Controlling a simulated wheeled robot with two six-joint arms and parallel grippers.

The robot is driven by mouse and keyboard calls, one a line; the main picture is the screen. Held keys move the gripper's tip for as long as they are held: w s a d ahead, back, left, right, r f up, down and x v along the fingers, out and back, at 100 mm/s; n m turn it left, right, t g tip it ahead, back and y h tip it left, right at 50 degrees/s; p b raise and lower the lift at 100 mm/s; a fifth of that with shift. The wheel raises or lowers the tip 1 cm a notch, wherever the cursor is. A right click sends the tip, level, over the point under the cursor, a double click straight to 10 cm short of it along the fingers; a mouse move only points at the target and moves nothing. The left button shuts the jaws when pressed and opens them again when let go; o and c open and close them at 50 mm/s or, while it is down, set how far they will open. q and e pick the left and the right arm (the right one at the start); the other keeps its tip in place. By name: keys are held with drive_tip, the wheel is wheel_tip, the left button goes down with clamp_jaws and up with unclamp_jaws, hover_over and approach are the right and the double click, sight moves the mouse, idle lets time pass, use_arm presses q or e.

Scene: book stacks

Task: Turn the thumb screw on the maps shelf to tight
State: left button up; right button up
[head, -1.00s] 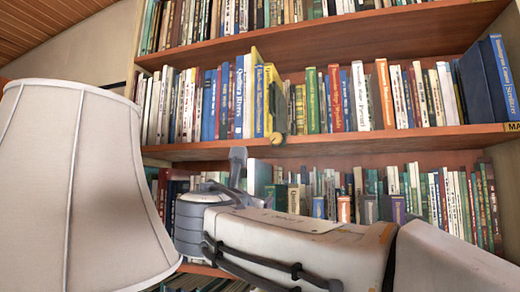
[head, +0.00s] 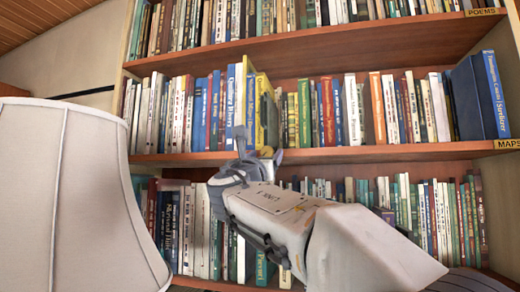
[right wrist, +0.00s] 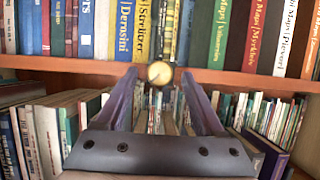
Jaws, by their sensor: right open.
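The thumb screw (right wrist: 159,73) is a small round brass knob on the front edge of the maps shelf. The maps shelf board (head: 400,152) is the middle one and carries a MAPS label (head: 508,144) at its right end. My right gripper (head: 259,150) is open, its fingers pointing at the shelf edge. In the right wrist view the knob appears centred between the two fingertips, with a gap on each side; how deep it sits between them is unclear. In the head view the fingers largely hide the knob. My left gripper is not in view.
A large pale lampshade (head: 70,190) stands close at the left. A yellow book (head: 262,95) juts forward above the knob. Rows of books fill the shelves above and below. The POEMS shelf (head: 350,45) runs above.

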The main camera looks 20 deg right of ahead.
drive_tip(key=shift+w, duration=0.1)
clamp_jaws()
